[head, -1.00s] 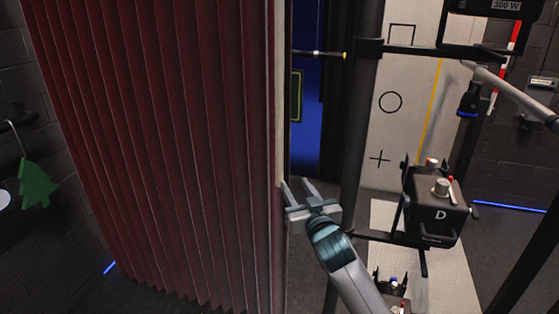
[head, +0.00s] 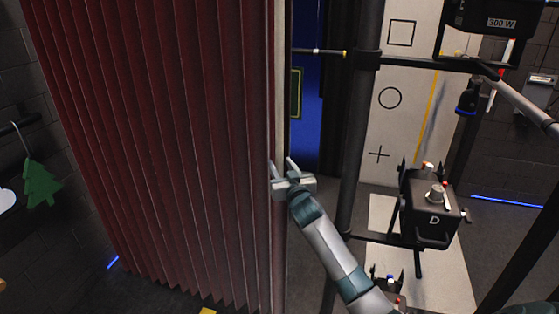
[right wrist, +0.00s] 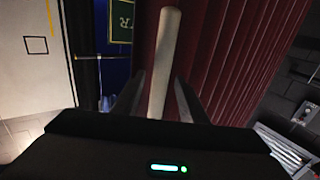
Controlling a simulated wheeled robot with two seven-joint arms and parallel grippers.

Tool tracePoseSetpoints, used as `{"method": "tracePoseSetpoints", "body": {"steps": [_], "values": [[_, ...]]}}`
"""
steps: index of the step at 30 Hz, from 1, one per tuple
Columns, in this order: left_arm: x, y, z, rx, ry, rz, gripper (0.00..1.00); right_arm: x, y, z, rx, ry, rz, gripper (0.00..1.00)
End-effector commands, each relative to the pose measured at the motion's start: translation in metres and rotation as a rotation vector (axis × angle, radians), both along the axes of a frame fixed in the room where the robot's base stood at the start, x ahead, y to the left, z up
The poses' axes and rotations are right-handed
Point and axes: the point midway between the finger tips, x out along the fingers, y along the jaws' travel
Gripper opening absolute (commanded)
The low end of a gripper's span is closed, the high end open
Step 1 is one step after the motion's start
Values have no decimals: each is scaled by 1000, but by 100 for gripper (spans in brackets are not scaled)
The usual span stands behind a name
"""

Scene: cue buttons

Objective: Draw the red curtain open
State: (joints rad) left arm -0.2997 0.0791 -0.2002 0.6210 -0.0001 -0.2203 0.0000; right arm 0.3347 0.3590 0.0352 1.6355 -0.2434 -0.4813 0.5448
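The red curtain (head: 160,140) hangs in pleats across the left and middle of the head view. A pale upright bar (head: 279,100) runs along its right edge. My right gripper (head: 282,165) is at this bar, with one finger on each side of it. In the right wrist view the bar (right wrist: 163,60) stands between the two spread fingers, and the curtain (right wrist: 220,60) lies to its right. The fingers look open around the bar; whether either touches it is unclear. My left gripper is not in view.
A dark upright post (head: 363,120) stands right of the bar, with a thin rod (head: 318,51) reaching left from it. A black box marked D (head: 428,215) is further right. A green tree shape (head: 41,183) hangs at the left. A blue-lit gap (head: 306,110) shows beside the curtain.

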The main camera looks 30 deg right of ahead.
Motion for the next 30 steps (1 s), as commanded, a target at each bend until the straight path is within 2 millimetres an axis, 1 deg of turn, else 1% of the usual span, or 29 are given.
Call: {"method": "tracePoseSetpoints", "body": {"steps": [3,6,17,18,20,21,23,30], "values": [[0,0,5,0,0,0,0,10,-3,1,-1,0,-1,39],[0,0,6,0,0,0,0,15,-4,0,0,2,-1,39],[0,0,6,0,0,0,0,18,-5,0,0,0,0,39],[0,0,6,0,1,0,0,18,-5,0,0,0,0,36],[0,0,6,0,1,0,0,18,-5,0,0,0,0,22],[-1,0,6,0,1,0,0,18,-5,0,0,0,0,12],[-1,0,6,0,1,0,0,18,-5,0,0,1,0,0],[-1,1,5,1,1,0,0,19,-4,-1,1,0,0,0]]}}
